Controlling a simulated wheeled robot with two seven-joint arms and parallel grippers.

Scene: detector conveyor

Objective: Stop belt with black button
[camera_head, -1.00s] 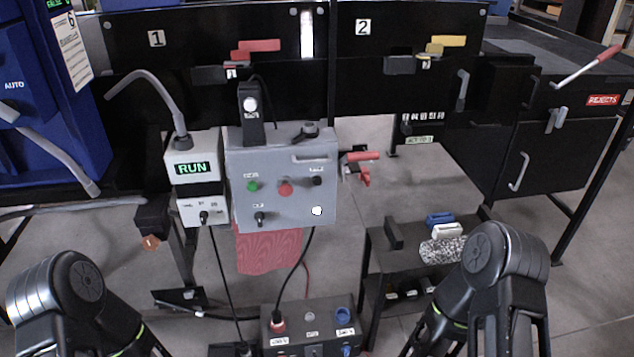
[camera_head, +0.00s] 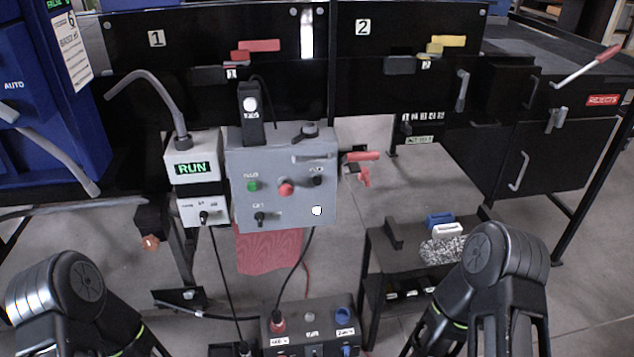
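A grey control box (camera_head: 282,205) hangs in front of the conveyor. On its face are a green button (camera_head: 252,186), a red button (camera_head: 286,188), a black button (camera_head: 317,180) at the right and a black knob (camera_head: 260,218) at lower left. A lit white spot (camera_head: 317,210) shows at lower right. To its left, a small display (camera_head: 193,168) reads RUN in green. My two arms show at the bottom left and bottom right, well below and apart from the box. Neither arm's fingertips can be made out, so I cannot tell the gripper states.
A red-handled clamp (camera_head: 361,157) sticks out right of the box. A red cloth (camera_head: 268,250) hangs below it. A low box with coloured knobs (camera_head: 311,335) stands at the bottom centre. A small dark cart (camera_head: 385,262) with blocks stands at right. A grey hose (camera_head: 150,80) arches above the display.

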